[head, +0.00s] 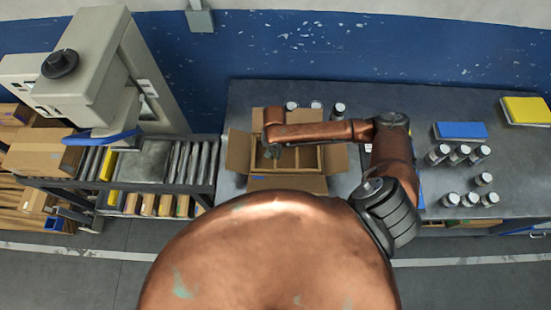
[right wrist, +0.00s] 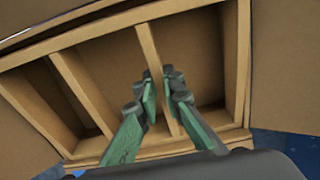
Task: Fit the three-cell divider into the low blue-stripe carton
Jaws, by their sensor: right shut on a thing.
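The open carton stands on the grey table with its flaps spread; its front flap (head: 285,184) and left flap (head: 238,151) show in the head view. The tan divider (head: 297,158) lies within the carton's outline, its partitions running front to back. My right gripper (head: 273,152) reaches down into the carton from above. In the right wrist view its green fingers (right wrist: 164,85) are shut on one partition of the divider (right wrist: 150,52), one on each side. The carton wall (right wrist: 240,45) rises close beside. I cannot tell whether the divider touches the carton's floor. My left gripper is out of view.
More jars (head: 338,110) stand behind the carton. A roller conveyor (head: 185,165) adjoins at left.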

